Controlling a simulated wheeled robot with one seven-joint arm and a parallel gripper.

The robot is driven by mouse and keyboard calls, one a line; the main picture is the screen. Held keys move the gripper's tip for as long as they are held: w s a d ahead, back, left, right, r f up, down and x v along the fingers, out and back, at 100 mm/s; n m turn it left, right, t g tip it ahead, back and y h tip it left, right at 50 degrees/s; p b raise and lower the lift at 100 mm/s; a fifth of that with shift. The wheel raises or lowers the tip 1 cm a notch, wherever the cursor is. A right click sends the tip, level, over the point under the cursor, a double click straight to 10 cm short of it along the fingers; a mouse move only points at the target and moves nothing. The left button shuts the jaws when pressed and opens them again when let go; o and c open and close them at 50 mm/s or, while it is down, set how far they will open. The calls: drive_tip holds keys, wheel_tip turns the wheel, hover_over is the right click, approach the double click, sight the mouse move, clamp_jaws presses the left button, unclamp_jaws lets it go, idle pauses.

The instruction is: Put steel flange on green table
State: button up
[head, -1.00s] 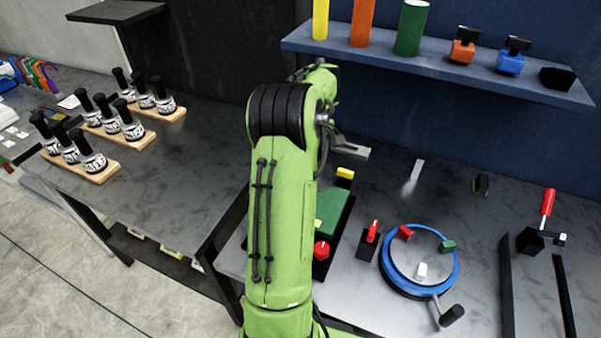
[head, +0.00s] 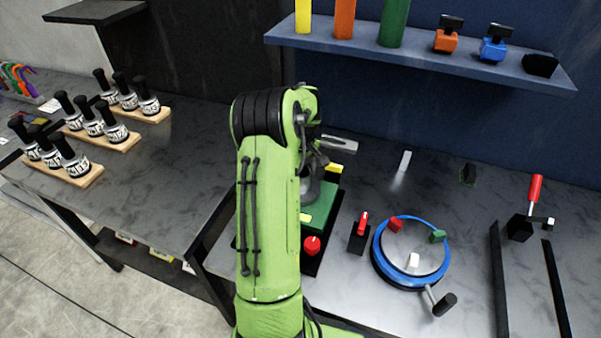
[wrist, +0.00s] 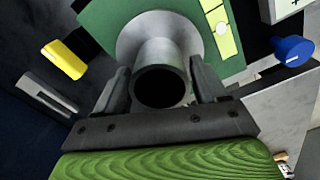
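The steel flange (wrist: 160,45) is a grey disc with a hollow tube rising from it. In the wrist view its disc lies over the green table (wrist: 98,22), against it or very close above; I cannot tell which. My gripper (wrist: 159,68) has one finger on each side of the tube and appears shut on it. In the head view the flange (head: 311,190) is a grey shape partly hidden by my arm. The green table (head: 324,204) shows to the right of my arm, on a dark base.
A yellow block (wrist: 62,58) and a blue knob (wrist: 293,50) flank the green table. A red knob (head: 312,245), a red-handled switch (head: 361,232) and a blue-rimmed turntable (head: 378,262) stand nearby. A blue shelf (head: 420,65) overhangs the back.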

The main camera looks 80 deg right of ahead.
drive_tip(key=shift+o, duration=1.2)
wheel_tip(320, 180, up, 12)
drive_tip(key=p, duration=0.2)
drive_tip(key=shift+r, duration=0.2)
